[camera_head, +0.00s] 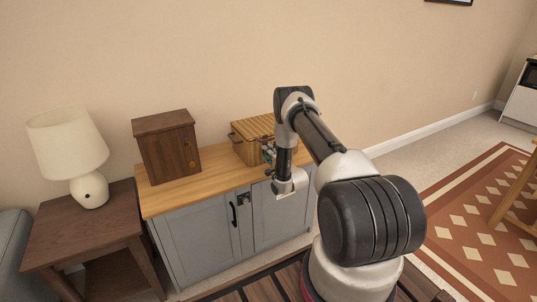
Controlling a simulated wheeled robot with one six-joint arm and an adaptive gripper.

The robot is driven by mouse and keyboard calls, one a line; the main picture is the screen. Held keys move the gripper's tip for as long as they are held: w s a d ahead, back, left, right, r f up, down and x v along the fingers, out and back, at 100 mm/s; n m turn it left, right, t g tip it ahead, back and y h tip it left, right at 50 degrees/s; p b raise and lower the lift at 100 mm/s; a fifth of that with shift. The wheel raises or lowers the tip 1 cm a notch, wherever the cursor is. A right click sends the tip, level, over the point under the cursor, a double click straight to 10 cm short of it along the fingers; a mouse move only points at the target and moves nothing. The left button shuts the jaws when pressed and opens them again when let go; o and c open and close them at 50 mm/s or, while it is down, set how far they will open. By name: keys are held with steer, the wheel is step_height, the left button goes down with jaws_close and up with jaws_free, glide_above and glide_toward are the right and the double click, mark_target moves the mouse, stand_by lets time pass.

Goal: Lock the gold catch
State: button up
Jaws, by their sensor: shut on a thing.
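My gripper (267,157) is at the front of a slatted wooden box (248,131), partly hidden by my own wrist. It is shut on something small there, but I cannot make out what. A small gold-coloured fitting (193,163) shows on the front of a dark wooden box (165,146), to the left and apart from my gripper. I cannot tell whether this fitting is a catch or a knob. Any catch on the slatted box's front is hidden behind my gripper and wrist.
Both boxes stand on a grey cabinet with a wooden top (188,190). The cabinet front has a black handle (233,214) and a dark latch (244,198). A side table (55,228) with a white lamp (90,187) is at left. Bare worktop lies between the boxes.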

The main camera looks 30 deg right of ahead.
steer(key=o, duration=1.1)
steer(key=shift+c, duration=0.2)
steer(key=s, duration=1.2)
steer(key=shift+d, duration=0.25)
